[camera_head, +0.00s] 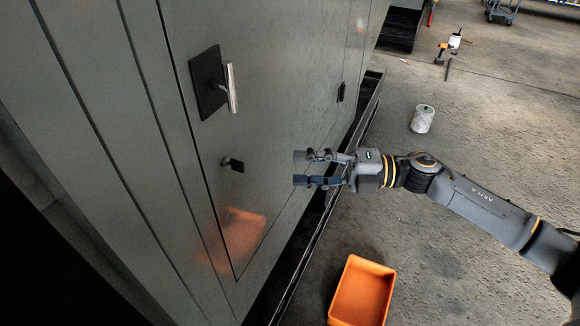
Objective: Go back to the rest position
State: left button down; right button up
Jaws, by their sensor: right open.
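My right gripper (316,169) reaches in from the right side of the head view, with its arm stretched across the floor area. Its two fingers point left toward the grey enclosure (285,110) and are apart, with nothing between them. In the picture the fingertips lie over the lower part of the enclosure's front; I cannot tell how far they are from it. The door carries a handle (230,87) on a dark plate and a small dark knob (235,166) below it. My left gripper is not in view.
An orange bin (349,295) stands on the floor below my right arm. A whitish can (422,119) stands beyond the arm. A drill (441,53), a small container (455,40) and a cart (503,11) are farther back. The concrete floor between is mostly clear.

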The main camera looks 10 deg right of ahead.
dwell(0.4)
jog(key=w+d+f+m+t+h, duration=0.3)
jog(key=w+d+f+m+t, duration=0.15)
jog(key=f+m, duration=0.35)
jog(key=w+d+f+m+t+h, duration=0.3)
jog(key=w+f+m+t, duration=0.25)
jog(key=f, duration=0.55)
jog(key=s+d+f+m+g+h, duration=0.1)
jog(key=s+d+f+m+h, duration=0.15)
jog(key=f, duration=0.55)
jog(key=s+d+f+m+h, duration=0.2)
jog(key=s+f+m+h, duration=0.15)
jog(key=f, duration=0.35)
jog(key=s+d+f+m+g+h, duration=0.1)
jog(key=s+d+f+m+h, duration=0.2)
jog(key=f, duration=0.5)
jog(key=s+f+m+g+h, duration=0.2)
jog(key=s+f+m+g, duration=0.3)
jog(key=s+f, duration=1.25)
jog(key=s+a+f+m+g, duration=0.1)
jog(key=s+a+f+g, duration=0.1)
jog(key=s, duration=1.1)
jog(key=s+a+f+m+g, duration=0.1)
jog(key=s+f+g, duration=0.3)
jog(key=s, duration=0.9)
jog(key=shift+s+a+f+m, duration=0.15)
jog(key=shift+a+f+m, duration=0.25)
jog(key=shift+f+m, duration=0.45)
